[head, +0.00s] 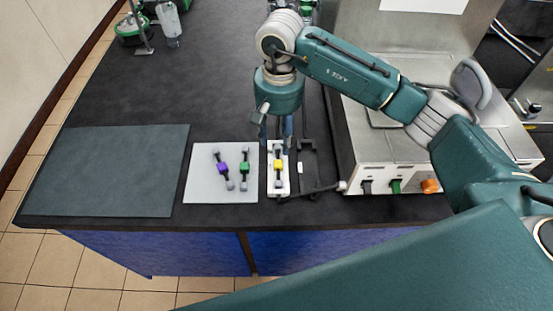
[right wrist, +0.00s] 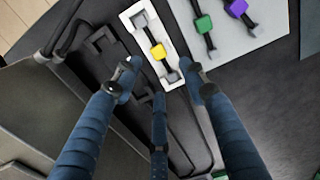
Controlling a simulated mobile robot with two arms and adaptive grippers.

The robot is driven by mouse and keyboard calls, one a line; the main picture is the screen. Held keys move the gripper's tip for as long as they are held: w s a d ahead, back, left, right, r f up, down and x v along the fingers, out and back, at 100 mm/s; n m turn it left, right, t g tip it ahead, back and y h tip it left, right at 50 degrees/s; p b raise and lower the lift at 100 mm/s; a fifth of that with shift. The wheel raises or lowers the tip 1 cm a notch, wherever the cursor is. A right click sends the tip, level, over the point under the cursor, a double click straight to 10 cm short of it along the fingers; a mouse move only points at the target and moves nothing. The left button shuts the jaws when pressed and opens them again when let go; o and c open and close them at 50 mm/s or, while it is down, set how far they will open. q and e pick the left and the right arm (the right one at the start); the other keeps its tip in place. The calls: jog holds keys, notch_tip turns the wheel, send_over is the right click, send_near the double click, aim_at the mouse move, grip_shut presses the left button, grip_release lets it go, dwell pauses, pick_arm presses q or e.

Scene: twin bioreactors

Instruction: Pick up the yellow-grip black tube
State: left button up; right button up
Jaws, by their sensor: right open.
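The yellow-grip black tube (head: 278,166) lies in a narrow white tray (head: 271,188) on the dark bench. In the right wrist view the yellow-grip tube (right wrist: 157,51) lies beyond my open fingertips. My right gripper (head: 276,140) is over the far end of the white tray, pointing down. In the right wrist view my right gripper (right wrist: 162,78) is open and empty, with its fingers on either side of the tray's near end. I cannot tell its exact height above the tube. My left gripper is not in view.
A light grey mat (head: 207,190) beside the tray holds a purple-grip tube (head: 223,168) and a green-grip tube (head: 245,167). A metal device (head: 360,145) with coloured knobs stands on the right. A dark green mat (head: 110,170) lies bare on the left.

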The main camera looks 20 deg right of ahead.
aim_at(278, 163)
jog(key=f, duration=0.1)
jog(key=f+p, duration=0.1)
jog(key=f, duration=0.1)
jog(key=shift+s+d+f, duration=0.1)
jog(key=shift+s+f, duration=0.15)
jog(key=shift+f, duration=0.1)
jog(key=shift+w+f, duration=0.1)
jog(key=shift+f, duration=0.3)
notch_tip(278, 163, down, 5)
jog(key=p, duration=0.3)
jog(key=shift+r, duration=0.1)
jog(key=shift+f, duration=0.45)
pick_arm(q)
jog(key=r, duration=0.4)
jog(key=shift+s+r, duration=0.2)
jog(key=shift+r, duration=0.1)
pick_arm(e)
jog(key=c, duration=1)
